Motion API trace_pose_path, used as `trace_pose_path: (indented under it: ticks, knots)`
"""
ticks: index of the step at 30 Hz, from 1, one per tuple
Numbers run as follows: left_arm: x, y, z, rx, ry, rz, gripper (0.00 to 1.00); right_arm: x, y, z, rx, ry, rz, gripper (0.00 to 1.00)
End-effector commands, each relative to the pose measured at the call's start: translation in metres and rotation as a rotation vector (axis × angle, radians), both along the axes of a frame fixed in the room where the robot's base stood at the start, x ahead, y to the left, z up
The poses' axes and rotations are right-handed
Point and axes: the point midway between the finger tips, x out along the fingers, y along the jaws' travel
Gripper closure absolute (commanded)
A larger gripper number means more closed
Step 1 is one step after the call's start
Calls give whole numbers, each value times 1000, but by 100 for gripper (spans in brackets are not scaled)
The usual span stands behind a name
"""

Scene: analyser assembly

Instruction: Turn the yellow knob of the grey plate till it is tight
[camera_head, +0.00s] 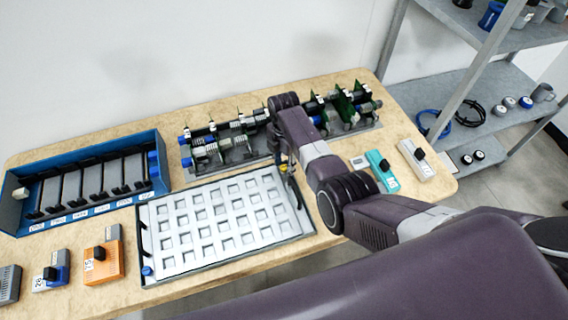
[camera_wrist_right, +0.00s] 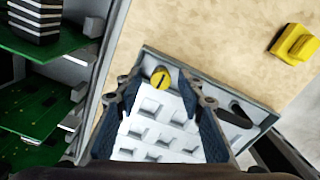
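The grey plate (camera_head: 225,262) lies flat at the front middle of the table, with a white grid of square pockets. Its yellow knob (camera_wrist_right: 160,78) shows in the wrist view at a corner of the plate, with a dark slot across its top. My right gripper (camera_wrist_right: 162,72) is open, with one finger on each side of the knob. Whether the fingers touch it I cannot tell. In the head view my right gripper (camera_head: 284,168) is at the plate's far right corner, small and partly hidden by my arm. My left gripper is not in view.
A blue-rimmed rack (camera_head: 80,146) stands at the left, and a tray with green circuit boards (camera_head: 350,105) lies behind the plate. A blue knob (camera_head: 147,271) is on the plate's near left corner. Orange (camera_head: 104,262), teal (camera_head: 383,172) and white (camera_head: 417,160) blocks lie around.

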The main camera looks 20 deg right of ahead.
Motion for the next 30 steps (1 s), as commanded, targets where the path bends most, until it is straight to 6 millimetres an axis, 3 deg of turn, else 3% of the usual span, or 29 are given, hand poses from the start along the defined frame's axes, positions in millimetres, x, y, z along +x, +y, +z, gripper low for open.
trace_pose_path:
  ticks: [6,16,30]
  knots:
    - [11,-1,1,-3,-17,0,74,0,0,0,0,0,0,65]
    - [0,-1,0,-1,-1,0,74,0,0,0,0,-1,0,100]
    - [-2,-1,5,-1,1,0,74,0,-1,2,-1,1,-95,100]
